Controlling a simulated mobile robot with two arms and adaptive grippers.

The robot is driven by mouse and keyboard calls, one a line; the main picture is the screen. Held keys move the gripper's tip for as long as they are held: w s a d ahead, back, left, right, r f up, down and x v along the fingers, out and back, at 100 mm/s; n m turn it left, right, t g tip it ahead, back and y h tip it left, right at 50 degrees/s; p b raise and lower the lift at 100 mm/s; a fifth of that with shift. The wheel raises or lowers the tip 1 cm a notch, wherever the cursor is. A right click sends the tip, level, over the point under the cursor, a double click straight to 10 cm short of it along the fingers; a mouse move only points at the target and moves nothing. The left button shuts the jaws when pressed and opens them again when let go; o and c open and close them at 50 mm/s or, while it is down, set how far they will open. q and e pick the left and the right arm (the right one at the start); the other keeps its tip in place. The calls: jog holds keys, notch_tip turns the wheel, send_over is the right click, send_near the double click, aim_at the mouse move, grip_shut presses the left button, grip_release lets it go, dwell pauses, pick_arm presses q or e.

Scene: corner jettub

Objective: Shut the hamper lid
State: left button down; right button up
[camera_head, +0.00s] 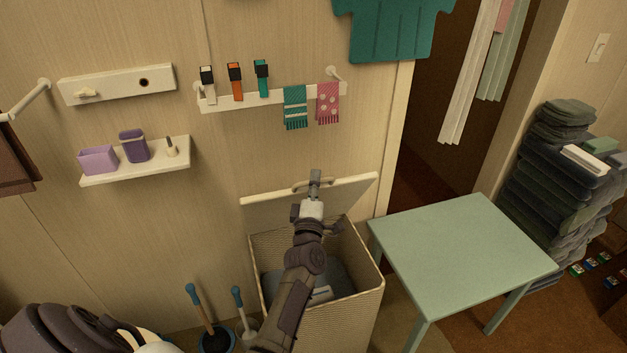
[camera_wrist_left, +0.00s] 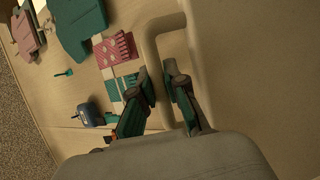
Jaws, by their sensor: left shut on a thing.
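The woven beige hamper (camera_head: 352,312) stands against the wall with its top open and some grey and pale items inside. Its cream lid (camera_head: 352,191) is raised and tilted at the back, toward the wall. My left gripper (camera_head: 315,178) reaches over the opening and is shut on the lid's handle (camera_head: 299,188). In the left wrist view, the gripper's fingers (camera_wrist_left: 155,78) are on either side of the handle (camera_wrist_left: 152,45), with the lid (camera_wrist_left: 255,70) at right. My forearm hides part of the opening. My right gripper is not in view.
A pale green table (camera_head: 460,245) stands close to the hamper's right. Blue-handled tools (camera_head: 200,305) stand to its left. Above are a wall rack (camera_head: 275,97) with hanging towels and a small shelf (camera_head: 135,165). A stack of folded cloths (camera_head: 560,190) is at right.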

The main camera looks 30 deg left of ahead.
pick_arm(q)
jog(key=c, duration=1.4)
grip_release()
jog(key=shift+c, duration=0.2)
jog(key=v, duration=1.2)
jog(key=shift+f, duration=0.1)
